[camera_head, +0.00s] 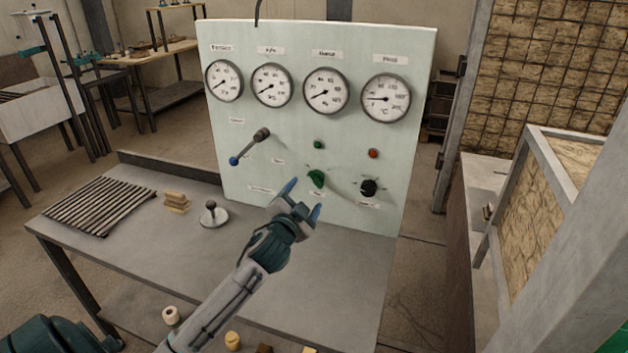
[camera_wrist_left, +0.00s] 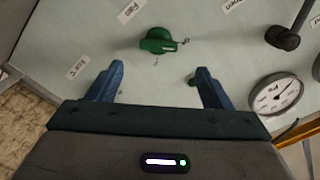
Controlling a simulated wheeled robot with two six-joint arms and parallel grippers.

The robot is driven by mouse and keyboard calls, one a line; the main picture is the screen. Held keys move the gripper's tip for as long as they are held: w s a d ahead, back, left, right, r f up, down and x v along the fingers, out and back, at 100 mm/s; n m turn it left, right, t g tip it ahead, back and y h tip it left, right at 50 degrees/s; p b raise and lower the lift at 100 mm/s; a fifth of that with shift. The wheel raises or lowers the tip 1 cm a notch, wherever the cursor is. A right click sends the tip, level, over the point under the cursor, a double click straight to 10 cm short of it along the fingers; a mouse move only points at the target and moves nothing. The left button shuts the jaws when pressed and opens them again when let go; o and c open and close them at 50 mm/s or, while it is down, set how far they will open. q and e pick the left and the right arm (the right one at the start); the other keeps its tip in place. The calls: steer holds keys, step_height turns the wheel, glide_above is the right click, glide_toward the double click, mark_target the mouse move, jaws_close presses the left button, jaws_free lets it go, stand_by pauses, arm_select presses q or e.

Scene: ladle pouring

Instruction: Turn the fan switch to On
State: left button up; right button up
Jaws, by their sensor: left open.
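The fan switch is a green rotary knob (camera_head: 316,179) low on the pale control panel (camera_head: 300,140). It also shows in the left wrist view (camera_wrist_left: 157,45), beside a label reading "Fan", its pointed end turned right there. My left gripper (camera_head: 303,199) is open and empty, just in front of the panel, below and left of the knob in the head view. In the left wrist view its two blue fingers (camera_wrist_left: 161,70) point at the panel, with the knob beyond their tips and between them sideways. The fingers do not appear to touch the knob. My right gripper is not in view.
A black knob (camera_head: 369,188) and red button (camera_head: 373,153) sit right of the switch, a green button (camera_head: 318,145) above. A lever (camera_head: 249,146) juts out at left, under several gauges. The grey bench (camera_head: 130,235) holds a stamp-like tool (camera_head: 213,214) and small pieces.

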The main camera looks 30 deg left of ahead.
mark_target(315, 182)
arm_select(q)
steer(key=p+x, duration=0.1)
steer(key=x, duration=0.6)
steer(key=shift+w+f, duration=0.2)
steer(key=c, duration=1)
